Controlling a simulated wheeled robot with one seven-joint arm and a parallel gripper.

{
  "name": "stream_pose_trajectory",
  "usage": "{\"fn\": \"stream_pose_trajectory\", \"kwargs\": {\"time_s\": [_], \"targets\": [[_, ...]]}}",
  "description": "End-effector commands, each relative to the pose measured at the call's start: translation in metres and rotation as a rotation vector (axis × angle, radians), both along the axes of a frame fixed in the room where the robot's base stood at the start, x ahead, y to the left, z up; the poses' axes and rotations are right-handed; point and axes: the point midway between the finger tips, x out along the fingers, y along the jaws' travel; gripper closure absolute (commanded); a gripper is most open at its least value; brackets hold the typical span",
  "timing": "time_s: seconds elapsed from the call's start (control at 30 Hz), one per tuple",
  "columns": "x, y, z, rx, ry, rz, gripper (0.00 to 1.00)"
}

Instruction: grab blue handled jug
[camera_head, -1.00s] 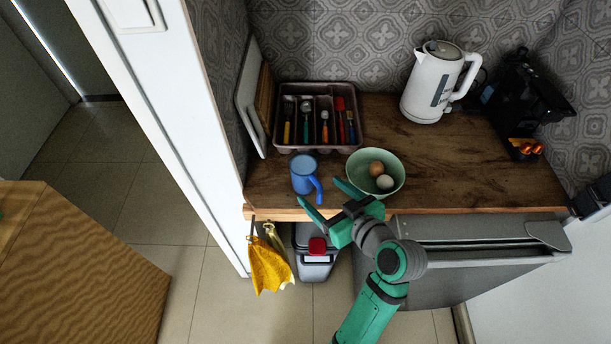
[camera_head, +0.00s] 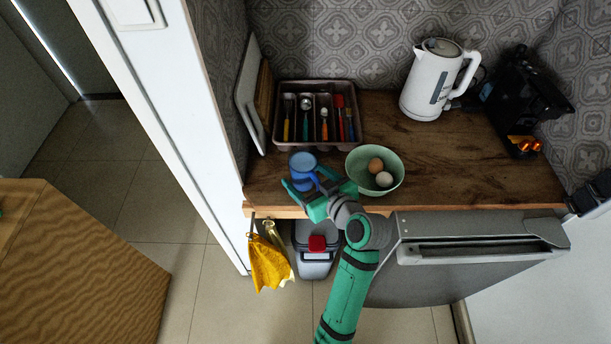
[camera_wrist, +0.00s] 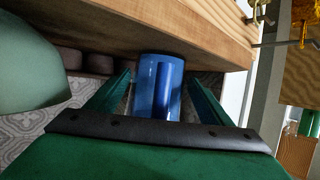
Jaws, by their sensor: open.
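The blue handled jug (camera_head: 302,161) stands upright on the wooden counter near its front edge. My gripper (camera_head: 305,178) is open at the jug's front side, its green fingers to either side of the handle area. In the wrist view the jug (camera_wrist: 158,80) sits between the two spread fingers of my gripper (camera_wrist: 158,92), with gaps visible on both sides. I cannot tell whether either finger touches it. The gripper partly covers the jug's lower part and handle in the head view.
A green bowl (camera_head: 359,160) with two eggs stands close to the right of the jug. A cutlery tray (camera_head: 347,142) lies behind it. A white kettle (camera_head: 427,90) and a black coffee machine stand further right. A yellow cloth (camera_head: 268,265) hangs below the counter's front edge.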

Motion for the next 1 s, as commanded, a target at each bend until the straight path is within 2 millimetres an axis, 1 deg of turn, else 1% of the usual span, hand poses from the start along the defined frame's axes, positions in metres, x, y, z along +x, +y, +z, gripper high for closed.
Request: {"fn": "stream_pose_trajectory", "kwargs": {"time_s": [0.03,0.07,0.1,0.17,0.2,0.27,0.3,0.77,1.0], "targets": [[0.0,-0.001,0.0,0.0,0.0,-0.001,0.26],[0.0,-0.001,0.0,0.0,0.0,-0.001,0.28],[0.0,-0.001,0.0,-0.001,0.0,-0.002,0.38],[0.0,-0.001,0.0,0.0,0.0,-0.002,0.52],[0.0,-0.002,0.0,0.0,0.0,-0.003,0.62],[0.0,-0.002,0.0,0.0,0.0,-0.003,0.76],[0.0,-0.002,0.0,0.0,0.0,-0.003,0.85],[0.0,-0.005,0.004,0.0,-0.002,-0.008,0.86],[0.0,-0.001,0.013,-0.002,-0.005,0.0,0.86]]}}
